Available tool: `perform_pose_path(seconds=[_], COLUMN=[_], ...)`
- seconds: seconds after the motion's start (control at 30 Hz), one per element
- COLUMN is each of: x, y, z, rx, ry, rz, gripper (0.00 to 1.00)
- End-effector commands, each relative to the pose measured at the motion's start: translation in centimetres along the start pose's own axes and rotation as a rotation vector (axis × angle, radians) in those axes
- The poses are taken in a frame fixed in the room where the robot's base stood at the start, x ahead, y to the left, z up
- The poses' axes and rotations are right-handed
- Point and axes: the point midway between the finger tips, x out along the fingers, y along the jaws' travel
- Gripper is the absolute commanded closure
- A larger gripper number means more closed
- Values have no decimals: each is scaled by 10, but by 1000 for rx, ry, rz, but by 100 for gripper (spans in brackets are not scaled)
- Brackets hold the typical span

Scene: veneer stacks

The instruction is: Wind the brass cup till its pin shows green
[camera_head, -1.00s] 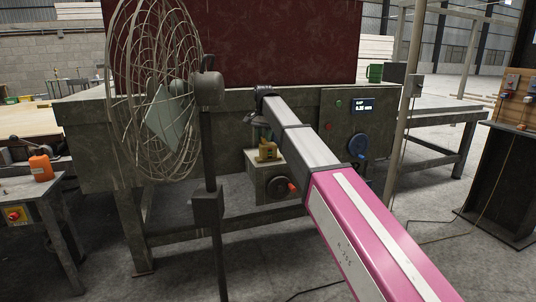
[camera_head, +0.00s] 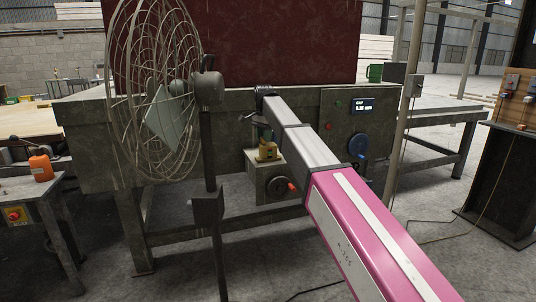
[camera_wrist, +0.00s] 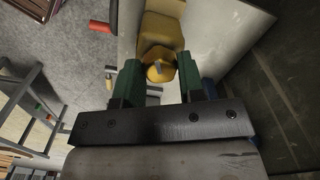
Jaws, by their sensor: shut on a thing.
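The brass cup (camera_wrist: 160,72) is a small yellow-gold part with a short grey pin-like piece (camera_wrist: 158,66) at its middle in the wrist view; I see no green on that piece. It sits at the end of a yellow body (camera_wrist: 162,32). My gripper (camera_wrist: 160,62) has its green fingers on either side of the cup and is shut on it. In the head view the brass-coloured fitting (camera_head: 267,153) stands on a grey box at the bench front, and my gripper (camera_head: 264,136) reaches it from above, partly hidden by my arm.
A caged fan (camera_head: 155,90) on a dark post (camera_head: 209,150) stands close left of my gripper. A panel with a small display (camera_head: 362,104) and blue knob (camera_head: 359,145) is right of my arm.

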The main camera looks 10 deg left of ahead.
Motion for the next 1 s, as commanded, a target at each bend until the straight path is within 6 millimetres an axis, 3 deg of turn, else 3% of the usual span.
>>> perform_pose_path(seconds=[1.0], x=[0], y=[0], z=[0], rx=[320], ry=[-1], rz=[-1], gripper=[81])
